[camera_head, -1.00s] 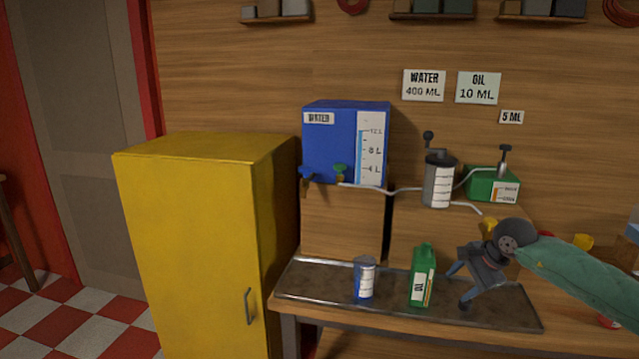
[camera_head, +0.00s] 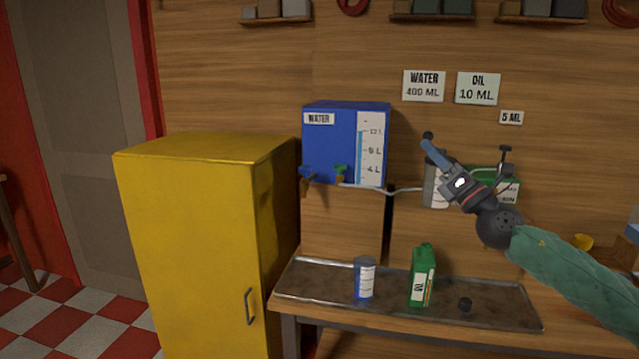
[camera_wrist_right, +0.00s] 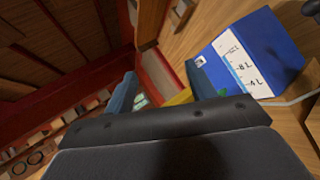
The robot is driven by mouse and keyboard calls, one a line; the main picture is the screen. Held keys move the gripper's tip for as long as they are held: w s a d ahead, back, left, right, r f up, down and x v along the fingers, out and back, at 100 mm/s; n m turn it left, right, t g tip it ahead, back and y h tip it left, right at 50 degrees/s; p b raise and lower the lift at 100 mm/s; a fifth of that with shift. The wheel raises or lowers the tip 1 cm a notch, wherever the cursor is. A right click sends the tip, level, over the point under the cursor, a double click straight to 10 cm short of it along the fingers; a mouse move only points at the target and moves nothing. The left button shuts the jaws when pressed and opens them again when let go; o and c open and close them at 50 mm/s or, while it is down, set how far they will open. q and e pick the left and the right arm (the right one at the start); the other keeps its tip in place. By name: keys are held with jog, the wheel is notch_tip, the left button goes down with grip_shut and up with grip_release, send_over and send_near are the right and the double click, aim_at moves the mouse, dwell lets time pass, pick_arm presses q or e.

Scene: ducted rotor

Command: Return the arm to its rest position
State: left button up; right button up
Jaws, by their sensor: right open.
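My right gripper (camera_head: 433,150) is raised in front of the measuring cylinder (camera_head: 434,182), pointing up and to the left. It is open with nothing between its fingers, as the right wrist view shows (camera_wrist_right: 163,90). Its arm comes in from the right in a green sleeve. Below it, a green oil bottle (camera_head: 422,278) and a blue-and-white can (camera_head: 364,279) stand upright on the metal tray (camera_head: 325,283). My left gripper is not in view.
A blue water tank (camera_head: 330,145) stands on a wooden box, with a pipe running right to the cylinder. A green oil dispenser (camera_head: 510,188) is partly behind my gripper. A yellow cabinet (camera_head: 190,240) stands left of the bench. The air above the tray is clear.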

jog(key=s+d+f+m+g+h, duration=0.1)
jog(key=s+f+m+g+h, duration=0.2)
jog(key=f+m+h, duration=0.9)
jog(key=s+d+f+m+g+h, duration=0.3)
jog(key=f+m+h, duration=0.4)
jog(key=f+m, duration=0.95)
jog(key=s+a+f+m+g+y, duration=0.25)
jog(key=s+a+f, duration=0.25)
jog(key=s+f, duration=0.35)
jog(key=s+a+f+m+g+y, duration=0.2)
jog(key=s+a+f+g, duration=0.25)
jog(key=s+f, duration=0.45)
jog(key=s+a+f+m+g+y, duration=0.1)
jog(key=s+a+f+g, duration=0.1)
jog(key=s+f, duration=0.6)
jog(key=s+a+f+m+g, duration=0.1)
jog(key=s+a+f+g, duration=0.2)
jog(key=s+f, duration=0.6)
jog(key=s, duration=0.6)
jog(key=shift+s+y, duration=0.2)
jog(key=shift+y, duration=0.15)
